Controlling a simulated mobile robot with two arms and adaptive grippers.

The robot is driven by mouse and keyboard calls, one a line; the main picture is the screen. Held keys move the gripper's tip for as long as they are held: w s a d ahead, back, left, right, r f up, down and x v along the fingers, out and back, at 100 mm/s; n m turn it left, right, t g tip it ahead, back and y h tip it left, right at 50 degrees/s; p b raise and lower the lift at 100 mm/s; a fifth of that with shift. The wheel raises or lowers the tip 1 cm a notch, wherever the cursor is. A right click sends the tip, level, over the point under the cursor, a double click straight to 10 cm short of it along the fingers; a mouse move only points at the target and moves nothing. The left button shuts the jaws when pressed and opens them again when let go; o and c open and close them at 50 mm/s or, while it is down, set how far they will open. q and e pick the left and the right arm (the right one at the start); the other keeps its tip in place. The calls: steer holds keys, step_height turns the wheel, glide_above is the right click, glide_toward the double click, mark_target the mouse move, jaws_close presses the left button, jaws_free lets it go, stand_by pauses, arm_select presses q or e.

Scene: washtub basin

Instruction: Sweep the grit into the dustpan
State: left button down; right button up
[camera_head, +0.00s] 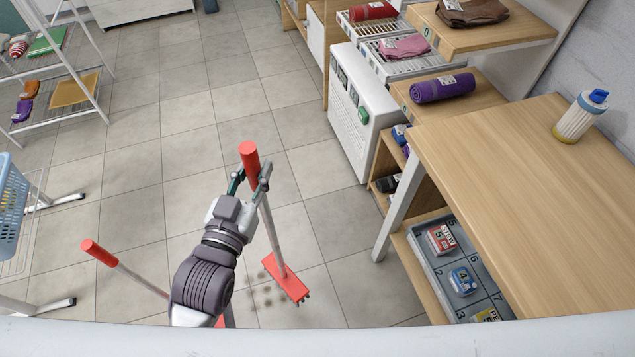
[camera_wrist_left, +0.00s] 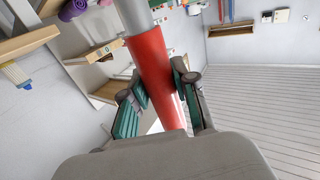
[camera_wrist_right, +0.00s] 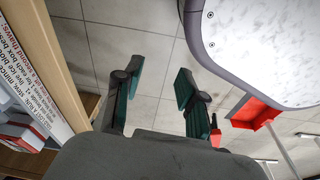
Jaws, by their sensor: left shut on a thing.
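My left gripper (camera_head: 250,180) is shut on the red grip of the broom (camera_head: 272,238). The grip fills the space between its fingers in the left wrist view (camera_wrist_left: 158,85). The broom's red head (camera_head: 286,278) is low at the floor, its shaft slightly tilted. Dark, blurred grit (camera_head: 263,290) lies on the tiles just left of the head. A long-handled dustpan (camera_head: 98,253) is at the left; my left arm hides most of its pan. Its red pan also shows in the right wrist view (camera_wrist_right: 258,113). My right gripper (camera_wrist_right: 158,85) is open and empty, outside the head view.
A wooden table (camera_head: 540,180) with a capped bottle (camera_head: 580,115) and a shelf with a grey tray (camera_head: 430,262) stand at the right. A white cabinet (camera_head: 360,110) is behind. A drying rack (camera_head: 60,70) and a blue basket (camera_head: 10,205) are at the left. The middle floor is clear.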

steer(key=w+a+r+t+b, duration=0.1)
steer(key=w+r+b, duration=0.6)
steer(key=w+r+b+v, duration=0.1)
steer(key=w+b+v, duration=0.2)
steer(key=b+v, duration=0.5)
arm_select(q)
steer(key=w+d+f+m+g+h+b, duration=0.1)
steer(key=w+d+f+h, duration=0.1)
steer(key=f, duration=0.4)
steer(key=w+d+f+m+g+h, duration=0.1)
steer(key=w+d+f+m+h, duration=0.1)
steer(key=w+d+f, duration=0.2)
steer(key=w+d+f+m+g+h+b, duration=0.1)
steer(key=w+d+f+h, duration=0.1)
steer(key=f, duration=0.6)
steer(key=shift+w+d+f+m+h+b, duration=0.15)
steer(key=shift+w+d+m+h+b, duration=0.15)
steer(key=shift+w+d, duration=0.8)
arm_select(e)
steer(key=w+a+r+t+y, duration=0.1)
steer(key=w+a+r+t, duration=0.2)
steer(key=w+r+t, duration=0.2)
steer(key=shift+w+r+t+y, duration=0.25)
steer(key=shift+w+t, duration=0.75)
steer(key=shift+w, duration=0.55)
arm_select(q)
steer(key=shift+s+d, duration=0.25)
steer(key=shift+s, duration=0.05)
